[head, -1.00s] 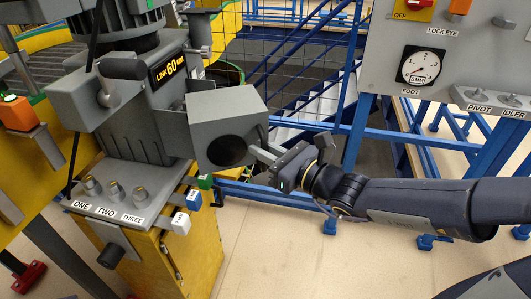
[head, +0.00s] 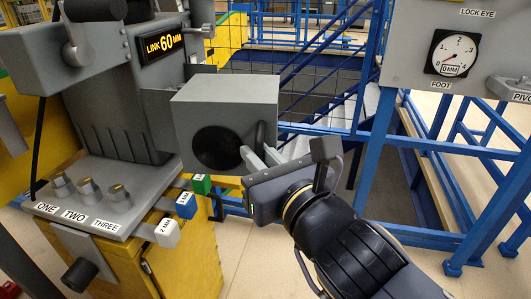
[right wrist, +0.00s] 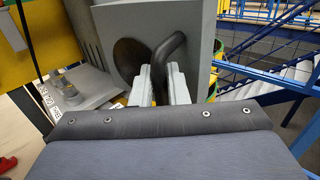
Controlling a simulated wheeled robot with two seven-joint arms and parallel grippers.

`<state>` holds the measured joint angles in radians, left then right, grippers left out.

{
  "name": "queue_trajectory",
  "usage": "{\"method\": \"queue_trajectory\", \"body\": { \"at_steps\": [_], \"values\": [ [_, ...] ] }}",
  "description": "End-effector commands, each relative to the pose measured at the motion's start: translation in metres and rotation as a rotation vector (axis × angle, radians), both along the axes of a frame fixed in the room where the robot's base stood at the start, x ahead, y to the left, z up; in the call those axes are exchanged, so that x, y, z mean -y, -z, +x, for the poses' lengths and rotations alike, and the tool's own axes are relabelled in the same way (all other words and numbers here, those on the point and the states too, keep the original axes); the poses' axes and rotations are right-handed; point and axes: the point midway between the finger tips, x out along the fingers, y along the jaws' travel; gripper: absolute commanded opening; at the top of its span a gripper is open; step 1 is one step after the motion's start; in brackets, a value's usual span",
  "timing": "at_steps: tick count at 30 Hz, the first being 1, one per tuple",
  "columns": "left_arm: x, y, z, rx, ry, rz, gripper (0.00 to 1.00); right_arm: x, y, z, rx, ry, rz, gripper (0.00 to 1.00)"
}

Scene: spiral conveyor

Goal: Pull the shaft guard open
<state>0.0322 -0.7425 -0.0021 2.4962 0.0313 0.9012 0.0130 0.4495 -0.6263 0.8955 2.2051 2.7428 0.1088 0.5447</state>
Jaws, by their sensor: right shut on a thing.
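The shaft guard (head: 225,103) is a grey box with a dark round opening on its front face. It sits at the side of the grey machine housing in the head view, and it also fills the upper middle of the right wrist view (right wrist: 195,22). A dark curved handle (head: 261,133) stands on the right part of that face; it also shows in the right wrist view (right wrist: 165,52). My right gripper (head: 260,157) has its pale fingers around the handle's lower part and is shut on it. The fingers hide that part. My left gripper is not in view.
The panel with knobs ONE, TWO and THREE (head: 100,205) is at lower left. Coloured blocks, including a white one (head: 167,233), stick out below the guard. Blue rails (head: 372,150) and a gauge panel (head: 425,85) stand at right. Floor shows between them.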

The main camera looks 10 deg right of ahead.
Motion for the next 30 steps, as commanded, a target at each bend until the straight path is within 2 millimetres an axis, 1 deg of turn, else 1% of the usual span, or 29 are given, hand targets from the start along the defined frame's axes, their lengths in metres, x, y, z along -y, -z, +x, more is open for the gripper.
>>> {"method": "queue_trajectory", "body": {
  "at_steps": [1, 19, 20, 24, 30],
  "values": [
    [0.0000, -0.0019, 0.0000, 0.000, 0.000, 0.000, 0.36, -0.0017, -0.0085, -0.0009, 0.020, 0.006, 0.004, 0.00],
    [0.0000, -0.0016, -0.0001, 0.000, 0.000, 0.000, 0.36, -0.0059, -0.0037, -0.0014, 0.013, 0.021, -0.002, 0.00],
    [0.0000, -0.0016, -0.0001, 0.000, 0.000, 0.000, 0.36, -0.0060, -0.0037, -0.0013, 0.013, 0.021, -0.002, 0.15],
    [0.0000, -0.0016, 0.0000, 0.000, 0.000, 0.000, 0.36, -0.0054, -0.0021, -0.0011, 0.008, 0.022, -0.002, 0.33],
    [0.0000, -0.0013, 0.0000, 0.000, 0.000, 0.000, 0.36, -0.0049, -0.0004, -0.0009, 0.004, 0.024, -0.004, 0.33]
  ]
}}
